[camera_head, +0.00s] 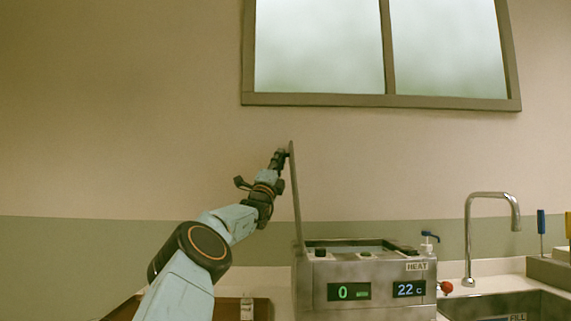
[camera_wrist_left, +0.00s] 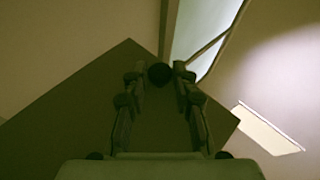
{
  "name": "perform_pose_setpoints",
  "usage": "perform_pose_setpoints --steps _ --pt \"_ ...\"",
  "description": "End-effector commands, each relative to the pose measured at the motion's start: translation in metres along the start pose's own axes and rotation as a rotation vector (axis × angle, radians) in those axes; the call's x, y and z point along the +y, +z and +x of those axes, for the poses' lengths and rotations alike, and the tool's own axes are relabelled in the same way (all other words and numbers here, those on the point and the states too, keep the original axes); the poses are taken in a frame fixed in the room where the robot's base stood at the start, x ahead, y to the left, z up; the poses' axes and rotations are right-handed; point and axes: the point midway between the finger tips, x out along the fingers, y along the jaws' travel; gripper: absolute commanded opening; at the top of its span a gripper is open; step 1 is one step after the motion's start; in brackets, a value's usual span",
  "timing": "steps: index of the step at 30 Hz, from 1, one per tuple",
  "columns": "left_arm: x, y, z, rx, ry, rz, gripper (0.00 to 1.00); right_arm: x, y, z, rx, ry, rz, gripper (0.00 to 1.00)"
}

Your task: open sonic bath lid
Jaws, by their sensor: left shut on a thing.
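The sonic bath (camera_head: 365,272) is a steel box with a green "0" display, a blue "22 c" display and a HEAT label. Its lid (camera_head: 296,200) stands nearly upright at the bath's left side, seen almost edge-on. The opening on top shows uncovered. My left gripper (camera_head: 281,158) is at the upper part of the lid, on its left face. In the left wrist view the lid (camera_wrist_left: 75,110) is a dark flat panel, and my fingers (camera_wrist_left: 160,74) are shut on its round black knob (camera_wrist_left: 159,73). My right gripper is not in view.
A sink (camera_head: 510,304) with a curved tap (camera_head: 468,235) is to the right of the bath. A red ball-like knob (camera_head: 446,287) is at the bath's right side. A brown tray edge (camera_head: 122,309) lies at lower left. The wall above has a window (camera_head: 375,50).

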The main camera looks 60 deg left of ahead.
Motion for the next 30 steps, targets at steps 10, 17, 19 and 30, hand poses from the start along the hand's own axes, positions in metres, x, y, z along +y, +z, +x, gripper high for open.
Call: perform_pose_setpoints --steps 10,17,19,30 --pt "0.0002 0.0014 -0.0005 -0.004 -0.001 -0.003 0.00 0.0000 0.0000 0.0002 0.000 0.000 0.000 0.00" --pt "0.0001 0.0013 -0.0004 -0.003 -0.001 -0.002 0.41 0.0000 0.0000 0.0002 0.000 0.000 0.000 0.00" --pt "0.0001 0.0012 -0.0004 -0.003 -0.001 -0.002 0.47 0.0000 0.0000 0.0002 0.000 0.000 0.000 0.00" --pt "-0.0008 -0.0023 0.0017 0.007 0.002 0.007 0.48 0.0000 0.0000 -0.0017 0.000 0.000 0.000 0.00"
